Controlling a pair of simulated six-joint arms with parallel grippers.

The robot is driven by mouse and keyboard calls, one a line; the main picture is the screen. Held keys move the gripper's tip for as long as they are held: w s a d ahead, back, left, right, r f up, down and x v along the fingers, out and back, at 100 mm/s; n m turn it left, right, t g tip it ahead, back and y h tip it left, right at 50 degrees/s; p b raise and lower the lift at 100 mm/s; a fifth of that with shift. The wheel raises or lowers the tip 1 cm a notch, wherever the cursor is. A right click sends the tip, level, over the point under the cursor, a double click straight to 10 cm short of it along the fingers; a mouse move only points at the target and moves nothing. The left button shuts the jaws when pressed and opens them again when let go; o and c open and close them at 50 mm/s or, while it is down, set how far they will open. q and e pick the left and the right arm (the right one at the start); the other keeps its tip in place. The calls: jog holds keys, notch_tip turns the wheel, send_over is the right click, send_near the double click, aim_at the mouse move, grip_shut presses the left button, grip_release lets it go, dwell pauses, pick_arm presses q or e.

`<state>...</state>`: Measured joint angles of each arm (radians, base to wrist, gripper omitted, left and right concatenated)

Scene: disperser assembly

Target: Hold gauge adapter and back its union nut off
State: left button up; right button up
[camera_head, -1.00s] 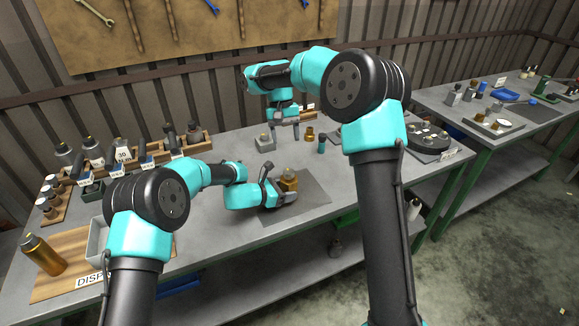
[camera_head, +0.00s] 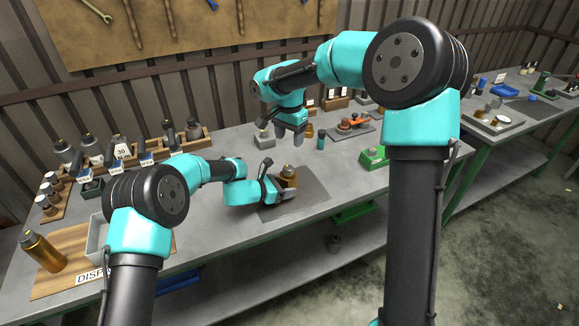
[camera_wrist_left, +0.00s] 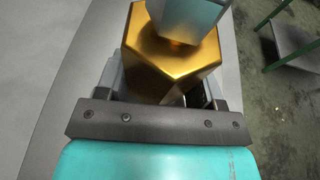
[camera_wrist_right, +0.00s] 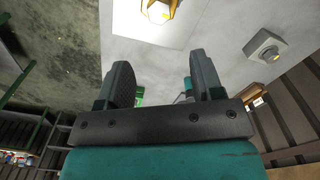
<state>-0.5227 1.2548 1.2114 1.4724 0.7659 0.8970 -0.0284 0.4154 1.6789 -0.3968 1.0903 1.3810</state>
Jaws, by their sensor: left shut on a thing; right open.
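The gauge adapter (camera_head: 289,178), a gold six-sided body, stands on a dark mat at the front middle of the bench. My left gripper (camera_head: 286,190) is shut on it from the left. In the left wrist view the gold body (camera_wrist_left: 160,68) sits between the fingers, with a pale grey faceted piece above it (camera_wrist_left: 185,16). I cannot tell whether that piece is the union nut. My right gripper (camera_head: 290,132) is open and empty, above the bench behind the adapter and apart from it. Its spread fingers also show in the right wrist view (camera_wrist_right: 160,75).
A grey block (camera_head: 264,139) stands near the right gripper, with a small teal cylinder (camera_head: 321,142) to its right. A green box (camera_head: 373,157) and a tray with an orange-handled part (camera_head: 352,127) lie further right. The mat (camera_head: 315,195) has bare room.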

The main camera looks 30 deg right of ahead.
aim_at(289, 166)
notch_tip(289, 166, down, 12)
dwell(0.8)
jog(key=shift+c, duration=0.3)
jog(key=c, duration=0.9)
jog(key=shift+w+n, duration=0.1)
jog(key=shift+n, duration=1.4)
jog(key=o, duration=1)
jog(key=shift+c, duration=0.2)
jog(key=shift+r, duration=0.15)
notch_tip(289, 166, up, 12)
